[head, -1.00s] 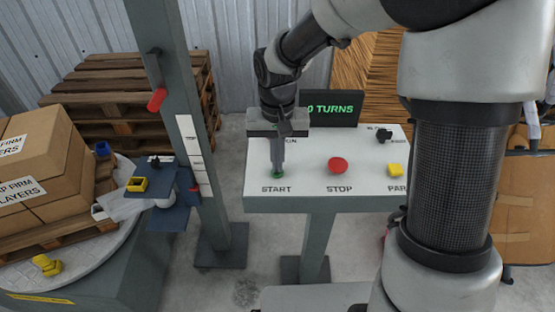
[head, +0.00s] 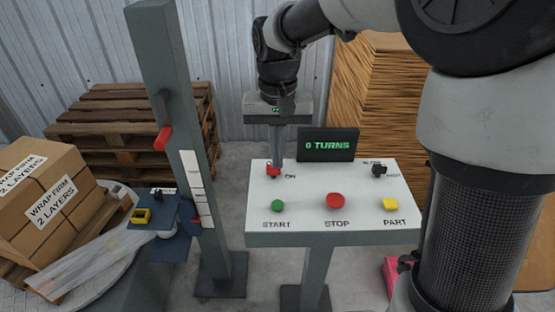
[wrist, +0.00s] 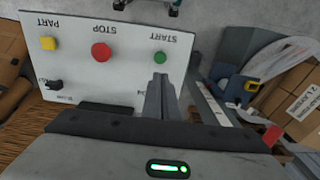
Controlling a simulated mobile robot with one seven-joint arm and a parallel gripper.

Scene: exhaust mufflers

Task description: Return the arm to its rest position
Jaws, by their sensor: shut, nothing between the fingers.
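My gripper (head: 276,158) is shut and empty, pointing down over the back left of the white control panel (head: 340,182). In the head view its tips overlap the red switch (head: 272,170) marked ON; I cannot tell whether they touch it. The green START button (head: 278,206) is uncovered in front of the gripper. The shut fingers (wrist: 160,95) also show in the wrist view, with the START button (wrist: 160,58) beyond them. My arm reaches in from the upper right.
The display (head: 328,145) reads 0 TURNS. The red STOP button (head: 335,201) and yellow PART button (head: 390,204) sit on the panel. A grey post (head: 163,75) stands left of my gripper. Wrapped boxes (head: 45,195) and clear film (head: 95,260) are further left.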

